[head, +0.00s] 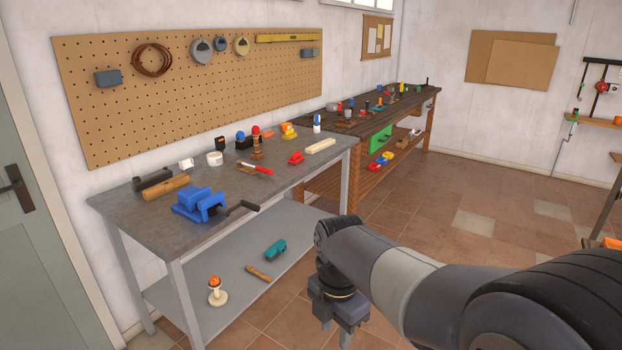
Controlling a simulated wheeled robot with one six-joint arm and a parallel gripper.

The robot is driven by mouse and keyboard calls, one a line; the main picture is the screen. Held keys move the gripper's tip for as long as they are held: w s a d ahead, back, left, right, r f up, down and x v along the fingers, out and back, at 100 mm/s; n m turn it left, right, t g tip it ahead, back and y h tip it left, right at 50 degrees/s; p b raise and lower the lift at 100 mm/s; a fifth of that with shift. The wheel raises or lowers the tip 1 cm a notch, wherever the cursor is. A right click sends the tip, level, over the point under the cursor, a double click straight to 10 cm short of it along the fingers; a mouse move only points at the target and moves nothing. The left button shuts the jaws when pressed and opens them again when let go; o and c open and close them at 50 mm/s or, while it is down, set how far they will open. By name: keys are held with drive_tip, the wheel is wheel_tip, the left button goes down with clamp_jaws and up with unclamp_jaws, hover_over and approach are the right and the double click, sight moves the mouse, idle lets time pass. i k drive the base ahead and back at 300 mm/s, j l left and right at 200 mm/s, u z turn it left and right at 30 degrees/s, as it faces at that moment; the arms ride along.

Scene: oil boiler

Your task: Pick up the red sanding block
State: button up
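A small red block-like object (296,158) lies on the grey workbench (215,227), towards its right part, beside a pale wooden bar. It looks like the red sanding block, but it is too small to be sure of its shape. My gripper (336,332) points down in front of the workbench, over the tiled floor, well apart from the red object. Its two fingers show a gap with nothing seen between them.
A blue vise (200,205) with a dark handle sits at the bench's front edge. A red-handled tool (255,169), a pale wooden bar (320,146) and a wooden cylinder (166,187) lie on top. A second, dark bench (345,142) stands behind.

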sight(297, 158)
drive_tip(key=i, duration=2)
drive_tip(key=i+l+u, duration=0.2)
drive_tip(key=i, duration=0.3)
drive_tip(key=i+u, duration=0.15)
drive_tip(key=i, duration=0.35)
drive_tip(key=i+l+u, duration=0.2)
drive_tip(key=i, duration=0.3)
drive_tip(key=i+l+u, duration=0.2)
drive_tip(key=i+l, duration=0.2)
